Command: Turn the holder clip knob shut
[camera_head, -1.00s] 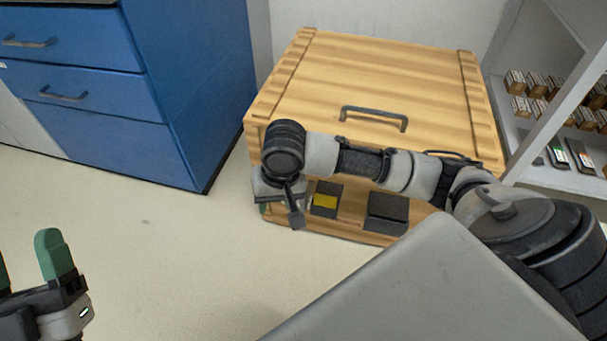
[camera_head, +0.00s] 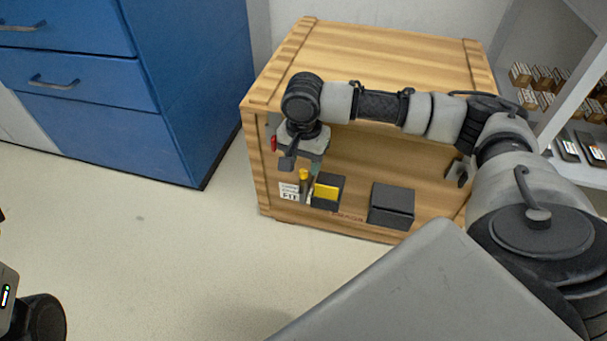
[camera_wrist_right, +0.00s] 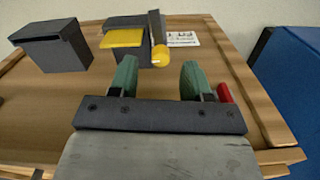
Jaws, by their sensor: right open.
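A yellow round piece, which looks like the holder clip knob (camera_head: 304,174), sits on the wooden cart's front beside a dark holder (camera_head: 333,181) with a yellow block (camera_head: 326,192). In the right wrist view the knob (camera_wrist_right: 180,39) lies against an upright grey bar (camera_wrist_right: 155,30), with the yellow block (camera_wrist_right: 122,38) to its left. My right gripper (camera_wrist_right: 157,78) is open, its green fingers apart with nothing between them. It is short of the knob, which is ahead of its fingertips. Only a bit of my left arm shows at the head view's lower left.
The wooden cart (camera_head: 390,52) also bears a second dark box (camera_head: 391,205), a white label (camera_head: 290,191) and a red part (camera_wrist_right: 224,93) close beside a gripper finger. A blue drawer cabinet (camera_head: 160,110) stands left and shelves with small boxes right. Floor in front is clear.

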